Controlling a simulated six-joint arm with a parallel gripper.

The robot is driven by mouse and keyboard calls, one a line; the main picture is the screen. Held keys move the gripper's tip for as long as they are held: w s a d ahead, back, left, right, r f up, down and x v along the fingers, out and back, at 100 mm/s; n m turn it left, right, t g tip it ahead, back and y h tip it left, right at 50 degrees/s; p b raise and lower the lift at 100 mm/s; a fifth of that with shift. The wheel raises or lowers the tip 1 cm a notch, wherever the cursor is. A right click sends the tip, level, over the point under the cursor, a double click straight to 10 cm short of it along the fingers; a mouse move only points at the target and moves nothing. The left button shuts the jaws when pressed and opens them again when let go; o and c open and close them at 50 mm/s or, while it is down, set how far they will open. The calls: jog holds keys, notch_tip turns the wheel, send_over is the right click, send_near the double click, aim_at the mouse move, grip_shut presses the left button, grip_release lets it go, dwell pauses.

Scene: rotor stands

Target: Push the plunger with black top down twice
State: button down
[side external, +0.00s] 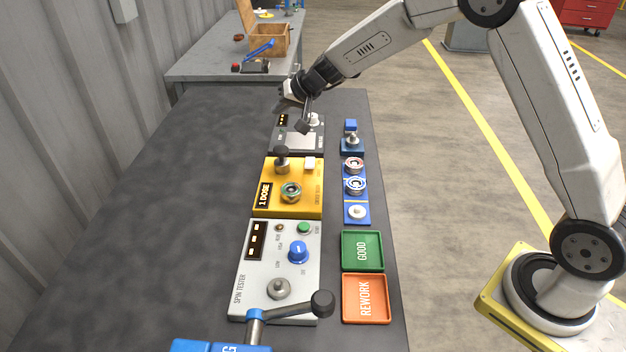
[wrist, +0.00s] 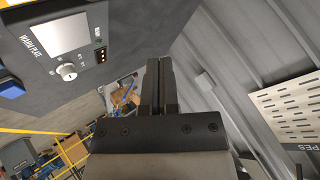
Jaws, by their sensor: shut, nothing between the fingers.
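The plunger with a black top (side external: 281,154) stands upright on the far left part of the yellow dosing box (side external: 311,199), whose display reads "1 DOSE". Its black knob sits on a short grey stem, and nothing touches it. My gripper (side external: 303,126) is shut and empty, hanging beyond the yellow box, over or near the warm plate, apart from the plunger. In the wrist view my two dark fingers (wrist: 158,85) are together. The plunger is not visible in that view.
The warm plate (wrist: 60,34) lies behind the yellow box. The grey spin tester (side external: 262,283) is in front. Along the right are a blue rotor stand (side external: 357,213), a green GOOD tray (side external: 375,236) and an orange REWORK tray (side external: 349,313). The bench's left side is clear.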

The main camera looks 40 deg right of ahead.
aim_at(281, 150)
jog(key=shift+f, duration=4.25)
jog(key=shift+f, duration=1.65)
dwell(0.8)
jog(key=shift+r, duration=0.15)
dwell(0.3)
jog(key=shift+r, duration=1.5)
